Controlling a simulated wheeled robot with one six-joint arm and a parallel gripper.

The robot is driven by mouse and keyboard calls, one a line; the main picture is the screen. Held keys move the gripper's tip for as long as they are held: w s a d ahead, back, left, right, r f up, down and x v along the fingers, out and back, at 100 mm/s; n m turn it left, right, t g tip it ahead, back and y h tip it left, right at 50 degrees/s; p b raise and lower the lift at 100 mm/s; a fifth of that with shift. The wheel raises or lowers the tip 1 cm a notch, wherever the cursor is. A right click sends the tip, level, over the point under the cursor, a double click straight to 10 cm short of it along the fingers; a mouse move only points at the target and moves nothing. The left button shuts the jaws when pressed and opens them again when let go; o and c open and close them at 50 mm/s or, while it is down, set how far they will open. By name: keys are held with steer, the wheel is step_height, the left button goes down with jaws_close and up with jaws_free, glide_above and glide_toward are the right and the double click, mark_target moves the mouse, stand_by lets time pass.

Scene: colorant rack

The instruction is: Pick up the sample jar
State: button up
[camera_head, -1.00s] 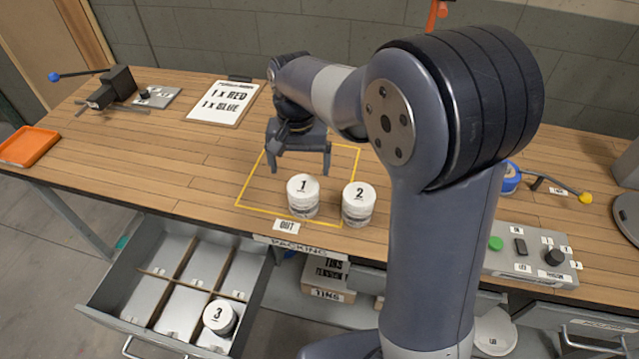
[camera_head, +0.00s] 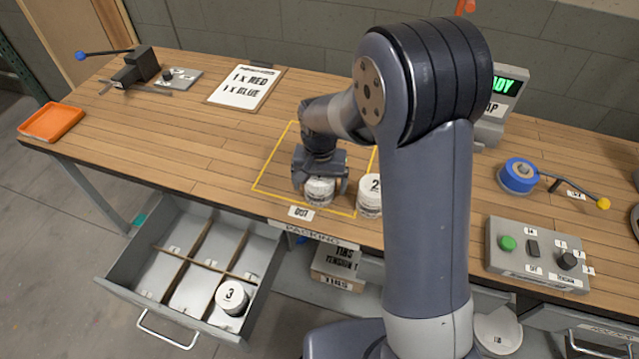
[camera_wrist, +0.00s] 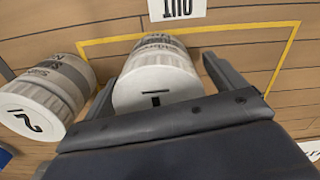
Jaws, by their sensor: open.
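Three white-lidded jars are in view; which one is the sample jar I cannot tell. Jar 1 (camera_head: 319,192) stands on the bench inside the yellow outline, its top partly hidden by my gripper (camera_head: 319,188). In the wrist view, jar 1 (camera_wrist: 157,82) lies between the two open fingers of my gripper (camera_wrist: 158,80). Whether the fingers touch it I cannot tell. Jar 2 (camera_head: 369,197) stands just to its right, and shows at the left in the wrist view (camera_wrist: 42,103). Jar 3 (camera_head: 231,297) stands in a drawer compartment.
The open drawer (camera_head: 118,281) with wooden dividers juts out below the bench. An OUT label (camera_head: 301,213) lies at the outline's front. A control box (camera_head: 537,257) and blue reel (camera_head: 517,176) are at right. A clipboard (camera_head: 245,88) and orange tray (camera_head: 51,122) are at left.

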steer(key=shift+c, duration=0.2)
steer(key=c, duration=1.1)
steer(key=shift+c, duration=0.2)
